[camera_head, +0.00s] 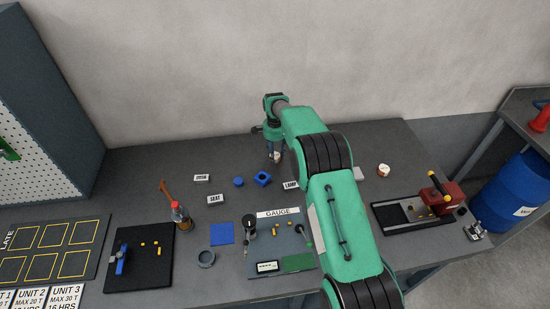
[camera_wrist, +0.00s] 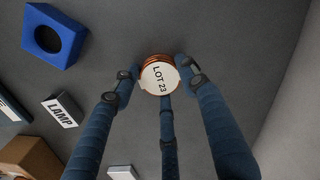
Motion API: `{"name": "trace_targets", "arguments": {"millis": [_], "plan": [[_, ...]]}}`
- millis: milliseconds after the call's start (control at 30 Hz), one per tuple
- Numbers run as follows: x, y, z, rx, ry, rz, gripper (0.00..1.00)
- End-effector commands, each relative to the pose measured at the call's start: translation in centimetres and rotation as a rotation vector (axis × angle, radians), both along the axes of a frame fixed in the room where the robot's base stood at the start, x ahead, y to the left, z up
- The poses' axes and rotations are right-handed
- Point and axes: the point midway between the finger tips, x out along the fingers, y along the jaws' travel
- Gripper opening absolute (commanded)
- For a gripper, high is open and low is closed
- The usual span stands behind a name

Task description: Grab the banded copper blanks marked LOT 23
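The banded copper blanks (camera_wrist: 158,74) form a short round copper bundle with a white top label reading LOT 23, in the upper middle of the wrist view. My gripper (camera_wrist: 160,80) has its dark blue fingers around the bundle, one at each side and one at the near edge. The tips are very close to it; whether they press on it is unclear. In the head view my gripper (camera_head: 273,148) is low at the back of the bench, with the bundle (camera_head: 277,157) partly hidden beneath it. Whether the bundle touches the bench is unclear.
A similar white-topped copper piece (camera_head: 383,170) stands to the right, its label unreadable. A blue block with a round hole (camera_wrist: 54,36) and a LAMP sign (camera_wrist: 60,111) lie left of my gripper. A red-and-black device (camera_head: 440,195) stands at the bench's right.

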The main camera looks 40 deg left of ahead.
Motion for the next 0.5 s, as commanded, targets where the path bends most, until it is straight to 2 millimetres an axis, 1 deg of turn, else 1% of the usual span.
{"name": "trace_targets", "arguments": {"millis": [33, 100, 500], "plan": [[-0.02, 0.00, -0.01, 0.000, 0.000, 0.000, 0.25], [-0.02, 0.00, -0.01, 0.000, 0.000, 0.000, 0.12], [0.01, 0.03, 0.32, 0.000, 0.000, 0.000, 0.12]]}}
